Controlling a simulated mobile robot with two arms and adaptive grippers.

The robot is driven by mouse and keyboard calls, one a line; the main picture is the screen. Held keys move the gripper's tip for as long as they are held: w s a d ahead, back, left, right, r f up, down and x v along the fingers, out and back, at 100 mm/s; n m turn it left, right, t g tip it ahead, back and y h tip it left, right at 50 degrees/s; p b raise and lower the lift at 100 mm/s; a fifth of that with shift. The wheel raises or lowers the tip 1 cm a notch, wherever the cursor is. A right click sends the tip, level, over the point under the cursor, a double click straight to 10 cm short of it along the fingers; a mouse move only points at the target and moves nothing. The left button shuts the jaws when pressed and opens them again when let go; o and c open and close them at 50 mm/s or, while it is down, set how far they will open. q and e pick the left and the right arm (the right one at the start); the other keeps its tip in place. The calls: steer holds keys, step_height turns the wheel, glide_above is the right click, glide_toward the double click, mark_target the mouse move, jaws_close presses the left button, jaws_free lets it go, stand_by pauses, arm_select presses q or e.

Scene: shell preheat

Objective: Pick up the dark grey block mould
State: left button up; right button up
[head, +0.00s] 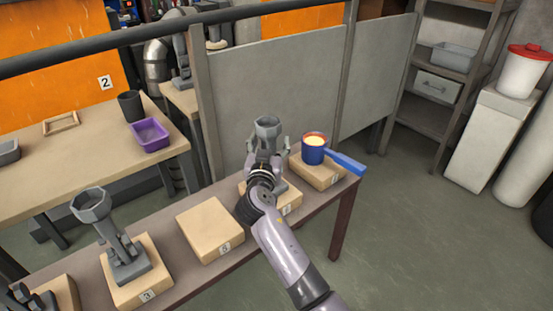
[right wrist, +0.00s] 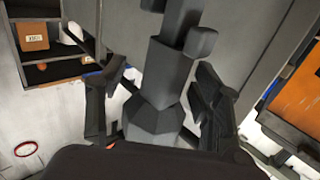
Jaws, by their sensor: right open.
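A grey mould with a faceted cup on top (head: 268,125) stands upright on a wooden block at the right part of the bench. My right gripper (head: 267,147) is around it, with one finger on each side, open. In the right wrist view the mould (right wrist: 170,70) rises between the two spread fingers (right wrist: 160,85); its faceted cup is nearest the camera. Gaps show beside it. My right arm hides its lower part in the head view. A similar grey piece (head: 128,255) stands on the block marked 3. My left gripper is not in view.
A blue pot with yellow contents (head: 313,150) and a blue handle stands on the block (head: 322,178) just right of my right gripper. An empty wooden block (head: 208,230) lies to the left. A grey panel (head: 275,85) stands behind the bench (head: 185,280).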

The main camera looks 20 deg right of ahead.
steer(key=shift+w, duration=0.3)
steer(key=shift+s+a+r, duration=0.2)
steer(key=shift+s+a, duration=0.05)
steer(key=shift+c, duration=0.5)
steer(key=shift+d+f, duration=0.1)
steer(key=c, duration=0.4)
jaws_close()
